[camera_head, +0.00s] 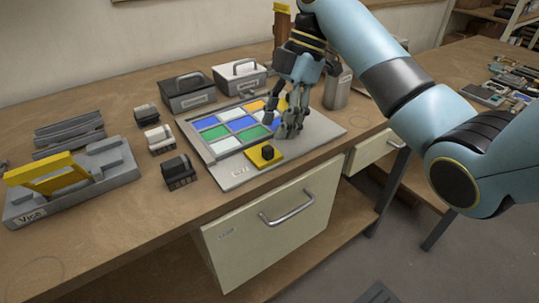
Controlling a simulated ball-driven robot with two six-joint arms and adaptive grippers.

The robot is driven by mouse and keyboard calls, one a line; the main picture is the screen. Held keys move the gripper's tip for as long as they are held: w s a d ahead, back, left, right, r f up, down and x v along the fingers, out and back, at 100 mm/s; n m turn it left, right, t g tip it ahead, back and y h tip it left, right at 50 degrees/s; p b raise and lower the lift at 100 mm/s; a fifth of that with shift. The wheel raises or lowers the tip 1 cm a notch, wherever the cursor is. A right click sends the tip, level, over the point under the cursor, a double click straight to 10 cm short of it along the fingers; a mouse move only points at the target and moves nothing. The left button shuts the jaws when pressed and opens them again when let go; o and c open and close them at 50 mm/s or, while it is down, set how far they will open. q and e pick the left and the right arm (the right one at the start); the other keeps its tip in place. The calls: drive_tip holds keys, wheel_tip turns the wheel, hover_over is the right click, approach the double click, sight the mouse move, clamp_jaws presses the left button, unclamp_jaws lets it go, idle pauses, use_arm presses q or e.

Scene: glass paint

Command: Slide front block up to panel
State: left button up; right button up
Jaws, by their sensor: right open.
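The panel (226,145) of blue, green, white and orange panes lies on a grey board (318,128) on the bench. A flat yellow block with a black knob (252,158) sits on the board at the panel's near side; a narrow gap seems to part them. My right gripper (288,132) points down, open, over the panel's right side, just behind and right of the yellow block. I cannot tell if its fingertips touch anything. It hides part of the panel and of another yellow piece (283,103). My left gripper is not in view.
Three dark and grey small blocks (179,172) stand left of the board. A vise (75,180) with a yellow bar is at far left. Two lidded boxes (188,95) and a grey canister (337,92) stand behind. The bench's front edge has a drawer (275,225) below.

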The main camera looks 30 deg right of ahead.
sight(269, 147)
drive_tip(key=p+x, duration=0.1)
drive_tip(key=x, duration=0.4)
drive_tip(key=shift+a+f, duration=0.1)
drive_tip(key=shift+f, duration=0.25)
clamp_jaws()
